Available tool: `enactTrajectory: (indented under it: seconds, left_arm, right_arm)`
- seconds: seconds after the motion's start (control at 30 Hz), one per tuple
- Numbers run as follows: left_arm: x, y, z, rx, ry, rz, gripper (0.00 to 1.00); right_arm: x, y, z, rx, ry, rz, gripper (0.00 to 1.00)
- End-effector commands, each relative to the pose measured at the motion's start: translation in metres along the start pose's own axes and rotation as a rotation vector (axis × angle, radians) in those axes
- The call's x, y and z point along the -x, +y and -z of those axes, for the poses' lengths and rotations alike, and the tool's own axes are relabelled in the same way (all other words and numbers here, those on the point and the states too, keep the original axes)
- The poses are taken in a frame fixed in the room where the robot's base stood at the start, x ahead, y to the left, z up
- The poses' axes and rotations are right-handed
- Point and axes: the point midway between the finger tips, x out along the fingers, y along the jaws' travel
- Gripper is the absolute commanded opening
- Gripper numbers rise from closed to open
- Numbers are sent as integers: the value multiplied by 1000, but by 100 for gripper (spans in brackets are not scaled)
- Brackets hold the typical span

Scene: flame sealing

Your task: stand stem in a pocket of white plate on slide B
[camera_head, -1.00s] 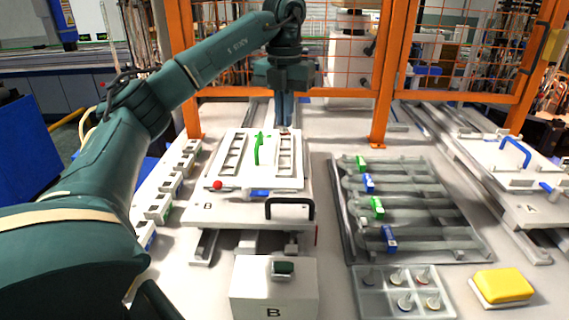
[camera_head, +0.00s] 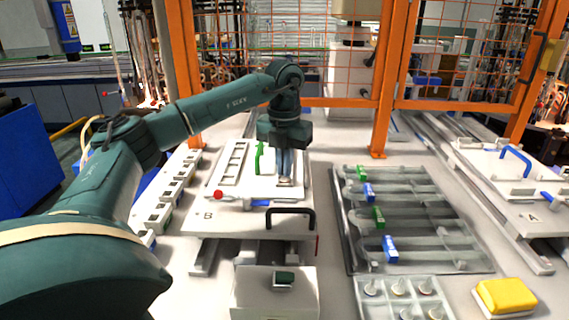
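Slide B (camera_head: 235,218) is the white slide at centre-left, marked with a B. The white plate (camera_head: 205,182) lies on it, with a ladder-like row of pockets at its left and another at its right, mostly hidden by my gripper. My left gripper (camera_head: 285,176) points down over the plate's right row. Its fingers look shut on a small pale stem (camera_head: 285,182), whose lower end is at or just above the pockets; contact cannot be told. Other stems (camera_head: 400,288) stand in a clear tray (camera_head: 383,312) at the lower right. My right gripper is not in view.
A green lever (camera_head: 259,160) stands on the plate's middle, close left of my gripper. A red knob (camera_head: 218,195) and black handle (camera_head: 290,212) are at the front. A rack of glass tubes (camera_head: 415,220), a yellow sponge (camera_head: 505,295) and slide A (camera_head: 510,195) lie right.

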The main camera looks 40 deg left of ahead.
Motion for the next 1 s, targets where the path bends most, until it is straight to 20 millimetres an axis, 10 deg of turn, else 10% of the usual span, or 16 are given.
enactTrajectory:
  seconds: [0.4, 0.67, 1.0]
  left_arm:
    - [-3, 0, 0, -1, 0, 0, 26]
    - [0, 0, 0, -1, -1, 0, 26]
    - [56, -1, -1, -2, -5, 3, 26]
  right_arm:
    - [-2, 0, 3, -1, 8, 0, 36]
    - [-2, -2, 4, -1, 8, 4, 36]
    - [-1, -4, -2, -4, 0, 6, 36]
